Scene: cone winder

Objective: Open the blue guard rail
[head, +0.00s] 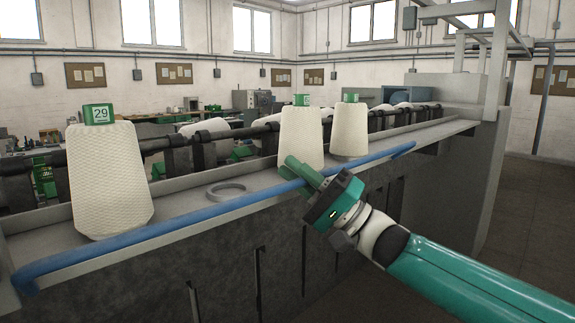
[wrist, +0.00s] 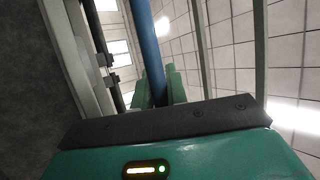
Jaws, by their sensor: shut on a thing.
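The blue guard rail (head: 178,227) is a long tube along the front edge of the winder's grey shelf, running from the lower left to the right. My gripper (head: 298,172) is at the rail's middle to right part, with its green fingers shut on the rail. In the wrist view the rail (wrist: 147,45) runs down between the two green fingers (wrist: 158,92). The exact contact is partly hidden by the gripper body.
Three white yarn cones stand on the shelf behind the rail: a large one (head: 108,180) at left with a green 29 tag, one (head: 301,135) just behind my gripper, and one (head: 350,130) to its right. A grey ring (head: 226,189) lies on the shelf.

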